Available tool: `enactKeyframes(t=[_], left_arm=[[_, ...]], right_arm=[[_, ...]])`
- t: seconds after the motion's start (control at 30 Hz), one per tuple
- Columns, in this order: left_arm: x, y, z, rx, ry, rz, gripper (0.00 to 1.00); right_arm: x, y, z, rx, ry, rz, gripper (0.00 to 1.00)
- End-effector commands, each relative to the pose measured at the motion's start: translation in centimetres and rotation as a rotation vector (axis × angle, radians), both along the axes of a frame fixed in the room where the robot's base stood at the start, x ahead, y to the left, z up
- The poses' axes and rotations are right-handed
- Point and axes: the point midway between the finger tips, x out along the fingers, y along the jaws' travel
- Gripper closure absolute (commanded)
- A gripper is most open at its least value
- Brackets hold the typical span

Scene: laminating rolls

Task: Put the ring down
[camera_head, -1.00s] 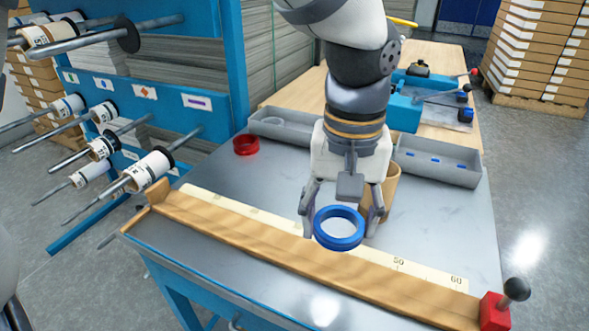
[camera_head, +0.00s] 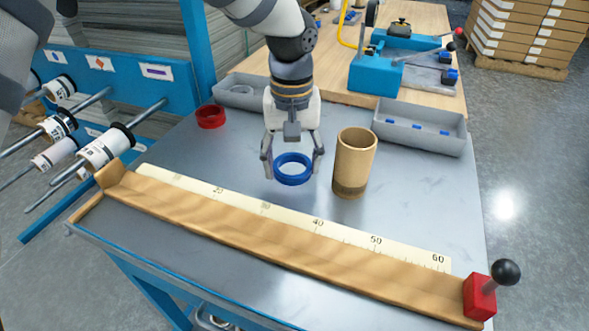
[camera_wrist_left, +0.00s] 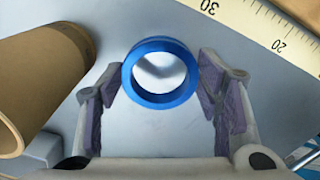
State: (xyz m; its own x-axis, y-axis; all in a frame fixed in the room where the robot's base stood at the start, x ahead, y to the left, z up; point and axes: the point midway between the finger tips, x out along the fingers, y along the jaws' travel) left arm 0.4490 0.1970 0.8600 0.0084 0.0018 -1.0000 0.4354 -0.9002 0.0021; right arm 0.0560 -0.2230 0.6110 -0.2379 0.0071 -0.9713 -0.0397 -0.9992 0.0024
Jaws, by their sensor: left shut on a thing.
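A blue ring (camera_head: 293,170) is between the fingers of my left gripper (camera_head: 292,160), above the grey table top. The left wrist view also shows the blue ring (camera_wrist_left: 161,73), with the purple-padded fingers of my left gripper (camera_wrist_left: 161,88) on either side of it. The left gripper is shut on the ring. The head view does not clearly show how high the ring is above the table. My right gripper is not in view.
A cardboard tube (camera_head: 354,165) stands upright just right of the ring. A red ring (camera_head: 211,117) lies at the back left. Grey trays (camera_head: 418,135) line the back edge. A ruler (camera_head: 290,217) and wooden rail run along the front. Bare table lies left of the gripper.

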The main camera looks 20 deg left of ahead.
Motion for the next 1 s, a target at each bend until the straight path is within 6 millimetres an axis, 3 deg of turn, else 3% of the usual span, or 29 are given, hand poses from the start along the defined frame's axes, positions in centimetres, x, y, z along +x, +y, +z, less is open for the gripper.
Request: enactKeyframes(t=[0.03,0.1,0.47,0.5,0.57,0.87,1.0], left_arm=[[-0.3,-0.1,-1.5,0.000,0.013,-0.002,0.71],[-0.3,-0.1,-2.4,0.000,0.009,-0.002,0.71],[-0.2,-0.1,-2.7,0.000,0.004,-0.002,0.71],[-0.2,-0.1,-2.7,0.000,0.004,-0.002,0.32],[-0.2,-0.1,-2.7,0.000,0.004,-0.002,0.21],[-0.2,-0.1,-2.6,-0.001,0.004,-0.002,0.21],[-0.1,-0.1,-0.5,0.000,-0.002,-0.002,0.21]], right_arm=[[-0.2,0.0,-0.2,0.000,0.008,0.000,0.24],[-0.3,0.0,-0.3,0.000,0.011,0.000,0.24],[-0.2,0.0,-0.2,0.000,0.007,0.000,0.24],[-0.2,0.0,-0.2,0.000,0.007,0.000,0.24],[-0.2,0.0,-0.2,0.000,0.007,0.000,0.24],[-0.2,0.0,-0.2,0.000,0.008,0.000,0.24],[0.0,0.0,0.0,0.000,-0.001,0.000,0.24]])
